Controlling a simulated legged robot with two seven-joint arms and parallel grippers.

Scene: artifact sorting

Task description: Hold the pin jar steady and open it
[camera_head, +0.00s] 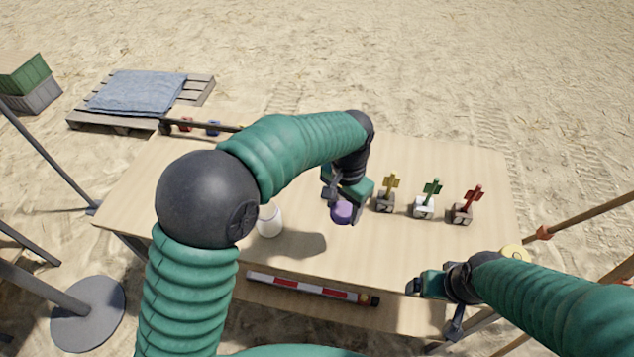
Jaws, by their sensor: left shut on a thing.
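My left gripper (345,193) reaches over the middle of the table and is shut on a round purple lid-like piece (342,212), at or just above the tabletop; I cannot tell if it touches. A white jar (269,221) stands upright on the table to the left, apart from the gripper. My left arm's black joint partly hides the jar, and no purple piece shows on it. My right gripper (432,287) is at the table's front right edge, away from the jar; its fingers are too unclear to tell if they are open.
Yellow, green and red flag-like markers on small blocks (386,203) stand right of my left gripper. A red-and-white striped bar (312,288) lies at the front edge. The table's (400,245) front middle is clear.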

